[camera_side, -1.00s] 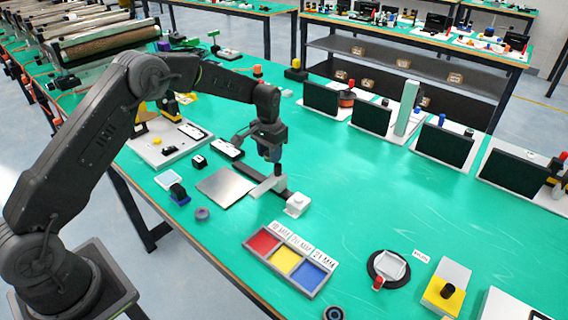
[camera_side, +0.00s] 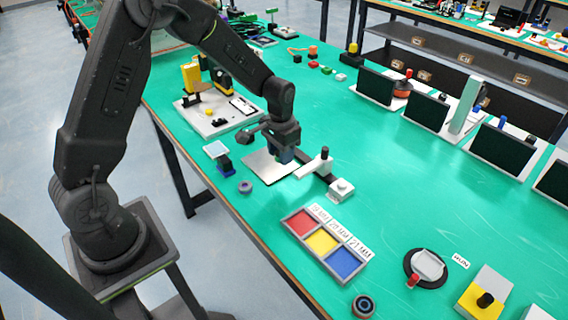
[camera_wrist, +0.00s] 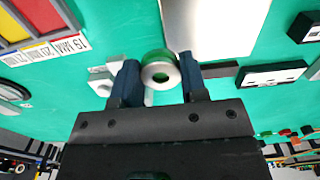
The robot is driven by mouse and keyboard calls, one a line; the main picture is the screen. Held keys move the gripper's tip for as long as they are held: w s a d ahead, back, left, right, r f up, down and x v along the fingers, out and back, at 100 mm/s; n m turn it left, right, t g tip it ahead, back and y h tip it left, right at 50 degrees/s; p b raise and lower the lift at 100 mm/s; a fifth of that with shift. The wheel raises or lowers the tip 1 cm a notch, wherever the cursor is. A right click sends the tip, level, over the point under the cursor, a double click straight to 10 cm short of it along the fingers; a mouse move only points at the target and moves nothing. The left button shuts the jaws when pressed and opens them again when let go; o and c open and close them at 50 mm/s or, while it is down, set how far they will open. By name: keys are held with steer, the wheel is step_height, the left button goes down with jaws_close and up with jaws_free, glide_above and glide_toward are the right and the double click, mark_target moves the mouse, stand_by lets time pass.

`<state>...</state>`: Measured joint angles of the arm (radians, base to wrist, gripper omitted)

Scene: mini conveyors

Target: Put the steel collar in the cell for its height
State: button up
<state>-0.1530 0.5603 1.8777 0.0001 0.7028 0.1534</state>
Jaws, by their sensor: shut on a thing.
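My gripper (camera_side: 284,156) is low over the bare metal plate (camera_side: 262,169) in the side view. The collar is hidden by the fingers in the side view. I cannot tell whether it touches anything below. The three-cell tray (camera_side: 342,231) has a red cell (camera_side: 302,223), a yellow cell (camera_side: 322,241) and a blue cell (camera_side: 343,262), with millimetre labels along its far side.
A dark rail with a white slider with a black knob (camera_side: 318,163) and a white end block (camera_side: 341,189) lies right of my gripper. A small grey ring (camera_side: 245,187) and a dark round part (camera_side: 363,306) lie on the green table.

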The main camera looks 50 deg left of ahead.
steer(key=s+d+r, duration=0.4)
steer(key=s+r, duration=0.1)
steer(key=s, duration=0.3)
glide_above(301, 224)
step_height(301, 224, down, 7)
steer(key=shift+s+a+r, duration=0.1)
steer(key=shift+s+r, duration=0.05)
steer(key=shift+f, duration=2.15)
steer(key=shift+f, duration=0.15)
steer(key=shift+f, duration=0.4)
